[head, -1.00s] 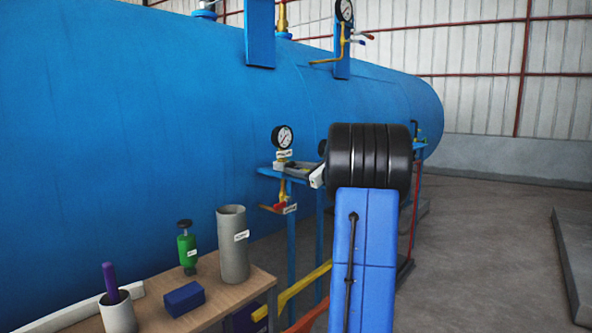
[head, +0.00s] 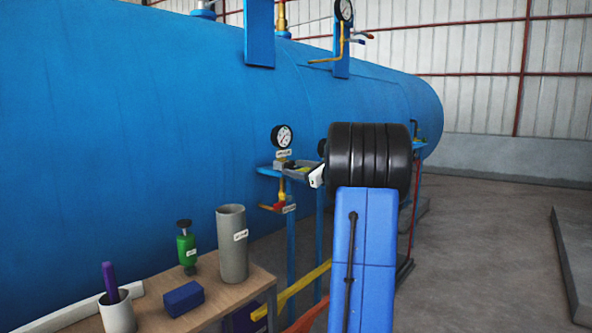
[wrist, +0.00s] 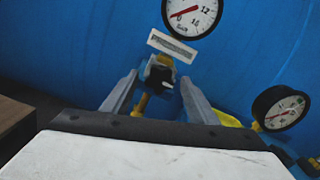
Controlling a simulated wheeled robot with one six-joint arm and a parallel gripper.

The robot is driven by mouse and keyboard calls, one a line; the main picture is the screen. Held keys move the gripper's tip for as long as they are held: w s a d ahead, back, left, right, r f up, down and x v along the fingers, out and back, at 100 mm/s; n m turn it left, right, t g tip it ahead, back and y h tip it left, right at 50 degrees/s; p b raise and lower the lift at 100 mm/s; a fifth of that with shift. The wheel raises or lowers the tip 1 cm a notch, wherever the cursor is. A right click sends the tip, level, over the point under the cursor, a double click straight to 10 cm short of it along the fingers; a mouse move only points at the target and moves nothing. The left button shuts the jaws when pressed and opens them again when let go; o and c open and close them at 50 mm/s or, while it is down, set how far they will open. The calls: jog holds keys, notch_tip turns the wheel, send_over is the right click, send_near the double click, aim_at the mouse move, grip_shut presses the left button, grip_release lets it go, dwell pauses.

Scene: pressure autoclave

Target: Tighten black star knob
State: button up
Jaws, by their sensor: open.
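A small black knob (wrist: 160,75), apparently the star knob, sits on a valve fitting with a yellow pipe in the wrist view. Its star shape is too small and dark to make out. My gripper (wrist: 158,85) is open, with one grey finger on each side of the knob. I cannot tell whether either finger touches it. In the head view my gripper is small and largely hidden by my arm, and the knob cannot be made out there.
A pressure gauge (head: 282,136) stands above the valve, against the large blue vessel (head: 150,130). A second black-rimmed gauge (wrist: 281,108) is right of my gripper. A wooden table (head: 225,296) at lower left holds a grey cylinder (head: 233,245), a green bottle (head: 187,248) and a blue block (head: 183,298).

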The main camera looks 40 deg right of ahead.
jog(key=s+d, duration=0.1)
jog(key=s, duration=1.6)
jog(key=shift+s+d, duration=0.2)
